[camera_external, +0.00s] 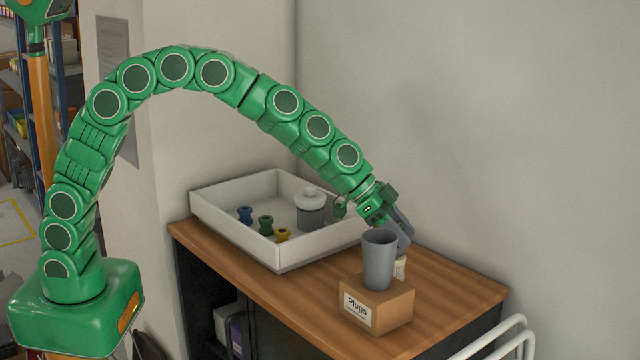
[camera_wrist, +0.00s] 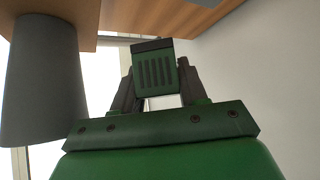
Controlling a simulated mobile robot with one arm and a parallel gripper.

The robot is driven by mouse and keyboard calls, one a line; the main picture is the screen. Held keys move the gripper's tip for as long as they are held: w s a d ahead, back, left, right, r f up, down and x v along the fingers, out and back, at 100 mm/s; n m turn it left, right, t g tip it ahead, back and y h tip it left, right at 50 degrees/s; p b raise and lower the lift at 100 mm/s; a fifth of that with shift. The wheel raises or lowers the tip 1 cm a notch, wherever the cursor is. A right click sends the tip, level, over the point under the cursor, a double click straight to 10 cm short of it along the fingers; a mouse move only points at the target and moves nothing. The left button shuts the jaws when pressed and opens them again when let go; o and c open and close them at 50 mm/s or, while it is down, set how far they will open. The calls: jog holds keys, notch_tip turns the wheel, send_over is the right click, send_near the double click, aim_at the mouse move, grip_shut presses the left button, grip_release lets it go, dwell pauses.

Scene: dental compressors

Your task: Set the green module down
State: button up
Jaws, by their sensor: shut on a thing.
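The green module (camera_wrist: 152,72) is a ribbed green block with a dark end. It sits between the two dark fingers of my gripper (camera_wrist: 158,88), which is shut on it. In the wrist view the module's dark end points toward the wooden top, with the scene upside down. In the external view my gripper (camera_external: 398,226) is over the right part of the cabinet top (camera_external: 455,291), just behind a grey cup. The module cannot be made out clearly there. Whether it touches any surface cannot be told.
The grey cup (camera_external: 380,262) stands on a cardboard box labelled Plugs (camera_external: 378,306), close to my gripper. A small pale object (camera_external: 400,268) is partly hidden behind the cup. A white tray (camera_external: 284,253) holds a lidded grey jar (camera_external: 311,212) and several coloured plugs.

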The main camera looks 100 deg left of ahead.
jog(key=shift+w+d+m+g+h, duration=1.55)
jog(key=shift+w+m+h, duration=1.05)
jog(key=shift+w+m, duration=2.6)
jog(key=shift+w+a+f+g+h, duration=0.2)
jog(key=shift+a+f+g, duration=0.15)
jog(key=shift+f, duration=1.6)
jog(key=shift+w+a+f+g+h, duration=0.15)
jog(key=shift+w+a+f+g, duration=0.15)
jog(key=shift+f, duration=1.7)
jog(key=shift+w+a+f+g+h, duration=0.15)
jog(key=shift+a+f+g, duration=0.2)
jog(key=shift+f, duration=1.6)
jog(key=shift+d+f, duration=0.1)
jog(key=shift+f, duration=0.05)
jog(key=o, duration=1.1)
jog(key=shift+o, duration=0.2)
